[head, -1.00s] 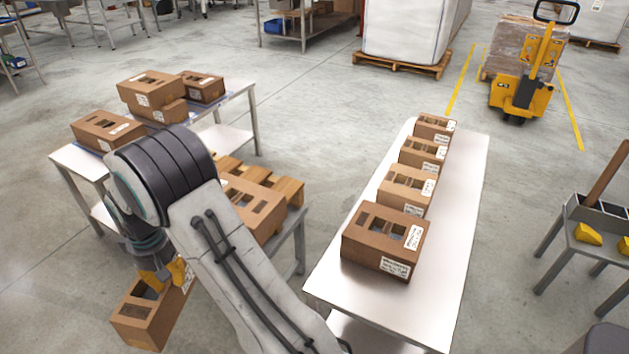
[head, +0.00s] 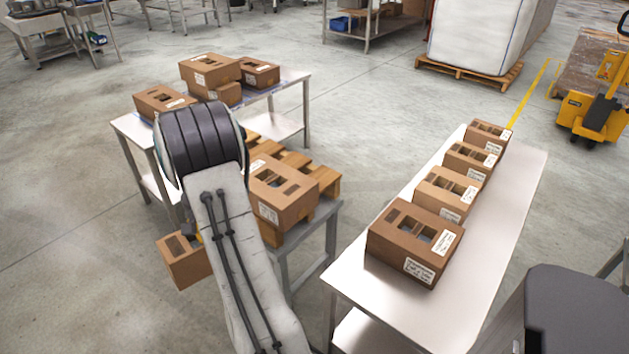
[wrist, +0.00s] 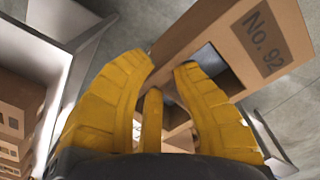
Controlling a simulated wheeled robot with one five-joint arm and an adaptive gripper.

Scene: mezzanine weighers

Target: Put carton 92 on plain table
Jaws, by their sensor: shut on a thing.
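Carton 92 is a brown box with openings in its top; in the head view it (head: 183,264) hangs above the floor, left of my arm. In the wrist view its label "No. 92" shows on the carton (wrist: 213,38). My gripper (wrist: 166,70) has its yellow fingers shut on the carton; in the head view my arm mostly hides the gripper. A bare-topped pale table (head: 490,235), which looks like the plain table, stands right of my arm with several cartons in a row along its left side. Its right side is clear.
A left table (head: 290,78) holds several cartons on a bluish surface. Between the tables, a carton (head: 283,195) and a wooden pallet (head: 322,178) rest on a low stand. A dark grey object (head: 575,310) fills the lower right. A yellow pallet truck (head: 593,110) stands behind.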

